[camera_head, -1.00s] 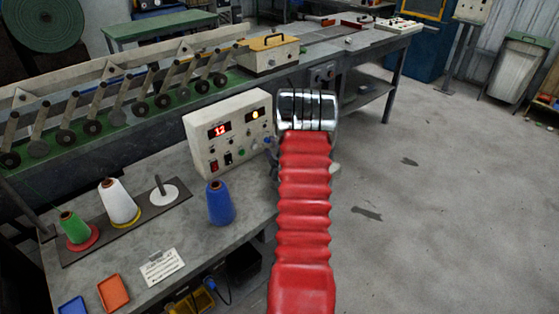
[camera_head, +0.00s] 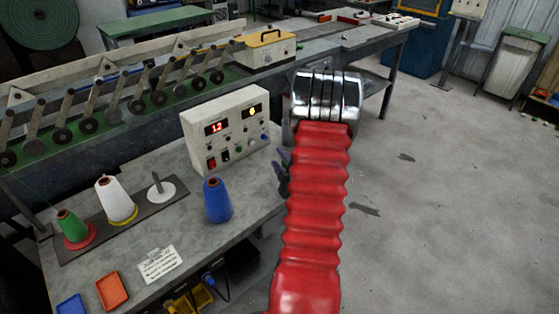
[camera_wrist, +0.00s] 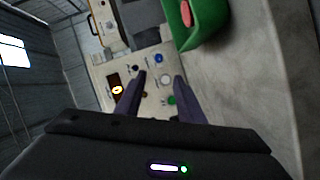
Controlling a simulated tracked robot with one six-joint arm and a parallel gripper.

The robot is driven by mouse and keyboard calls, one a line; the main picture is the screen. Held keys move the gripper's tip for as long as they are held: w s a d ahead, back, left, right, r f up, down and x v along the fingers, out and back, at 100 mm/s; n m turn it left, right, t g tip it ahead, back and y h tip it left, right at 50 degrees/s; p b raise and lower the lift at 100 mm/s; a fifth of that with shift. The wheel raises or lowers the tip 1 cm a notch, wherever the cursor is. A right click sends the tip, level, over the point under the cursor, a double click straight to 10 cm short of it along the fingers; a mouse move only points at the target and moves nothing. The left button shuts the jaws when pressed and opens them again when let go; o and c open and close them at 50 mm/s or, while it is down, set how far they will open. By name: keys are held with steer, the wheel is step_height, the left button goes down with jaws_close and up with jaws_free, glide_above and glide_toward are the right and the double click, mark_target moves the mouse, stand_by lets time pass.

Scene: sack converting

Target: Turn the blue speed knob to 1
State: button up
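The control box (camera_head: 231,105) is cream, with a red display (camera_head: 216,127) reading what looks like 12 and a yellow display (camera_head: 252,111) showing one digit, too small to read. The blue knob (camera_head: 264,136) is at the panel's lower right; it also shows in the wrist view (camera_wrist: 158,58), just beyond the fingertips. Its pointer setting cannot be read. My gripper (camera_wrist: 159,76) is open and empty, its dark fingers pointing at the panel. In the head view my gripper (camera_head: 281,170) is partly hidden by my red arm and sits right of the box, apart from it.
A blue yarn cone (camera_head: 217,202) stands in front of the box. White (camera_head: 116,200) and green (camera_head: 70,226) cones stand left of it on the bench. A green container (camera_wrist: 205,25) is close by in the wrist view. Open floor lies to the right.

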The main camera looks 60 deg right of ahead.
steer(key=shift+w+r, duration=0.1)
steer(key=shift+w+a+r, duration=0.15)
steer(key=shift+w+r, duration=0.05)
steer(key=w+a+r+m+g+y, duration=0.1)
steer(key=w+a+r, duration=0.2)
steer(key=a+r, duration=0.3)
steer(key=w+a+r+m+g+y, duration=0.1)
steer(key=w+a+r+g+y, duration=0.15)
steer(key=a, duration=0.55)
steer(key=w+a+r+m, duration=0.1)
steer(key=w+a+r, duration=0.2)
steer(key=a+r, duration=0.4)
steer(key=s+a+r+m+g+y, duration=0.1)
steer(key=s+a+y, duration=0.1)
steer(key=s+a, duration=0.4)
steer(key=s+a+r+m+g+y, duration=0.1)
steer(key=s+a+g, duration=0.1)
steer(key=s+a, duration=0.5)
steer(key=s+a+r+m+g+y, duration=0.1)
steer(key=s+a, duration=0.5)
steer(key=a, duration=1)
steer(key=shift+s+a+r+y, duration=0.25)
steer(key=shift+r+y, duration=0.35)
steer(key=shift+y, duration=0.25)
